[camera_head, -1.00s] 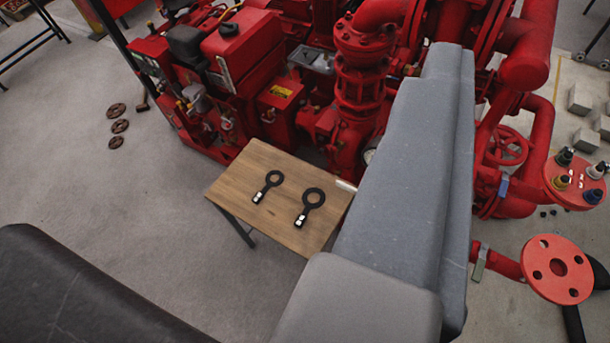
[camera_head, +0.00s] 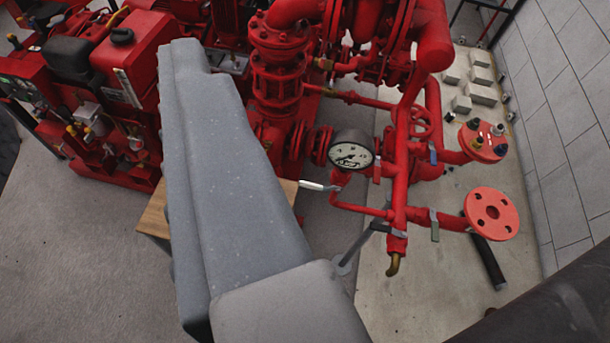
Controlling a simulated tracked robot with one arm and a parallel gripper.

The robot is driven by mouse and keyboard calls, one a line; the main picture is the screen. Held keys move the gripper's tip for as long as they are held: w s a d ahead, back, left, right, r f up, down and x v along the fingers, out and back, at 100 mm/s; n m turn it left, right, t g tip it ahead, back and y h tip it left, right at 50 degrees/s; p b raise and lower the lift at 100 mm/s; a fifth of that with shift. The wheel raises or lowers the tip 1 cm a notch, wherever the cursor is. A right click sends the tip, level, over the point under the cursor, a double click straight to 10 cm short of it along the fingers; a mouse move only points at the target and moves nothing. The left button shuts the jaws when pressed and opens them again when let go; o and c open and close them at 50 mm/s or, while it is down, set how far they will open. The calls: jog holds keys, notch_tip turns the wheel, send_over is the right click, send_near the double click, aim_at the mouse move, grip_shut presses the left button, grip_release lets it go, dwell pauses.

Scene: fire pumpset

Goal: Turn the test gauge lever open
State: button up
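The round gauge (camera_head: 351,152) has a white face and dark rim and stands right of centre among red pipes. A thin silver-white lever (camera_head: 318,186) sticks out to the left from the red pipework just below it, roughly level in the picture. I take it to be the test gauge lever. A large grey link of my arm crosses the middle of the view, its edge left of the lever, with a gap between them in the picture. I cannot make out my gripper's fingers, and nothing is seen touching the lever.
A wooden table (camera_head: 154,217) is mostly hidden behind my arm. Red pipes and a flange (camera_head: 491,211) fill the right side, with grey blocks (camera_head: 480,94) behind and a tiled wall (camera_head: 570,130) at far right. Grey floor at lower left is clear.

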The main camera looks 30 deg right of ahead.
jog(key=w+f+m+t+b, duration=0.1)
jog(key=w+f+m+b, duration=0.2)
jog(key=w+f+m, duration=0.5)
jog(key=w+f+m+t+b, duration=0.1)
jog(key=w+f+m+b, duration=0.3)
jog(key=f, duration=0.8)
jog(key=m+g+h+b, duration=0.2)
jog(key=m+h+b, duration=0.3)
jog(key=m+h, duration=0.65)
send_near(311, 188)
jog(key=shift+m+y, duration=0.65)
jog(key=shift+y, duration=0.1)
jog(key=x, duration=1.2)
jog(key=shift+s+d+r, duration=0.15)
jog(key=shift+d+r, duration=0.1)
jog(key=shift+r, duration=0.15)
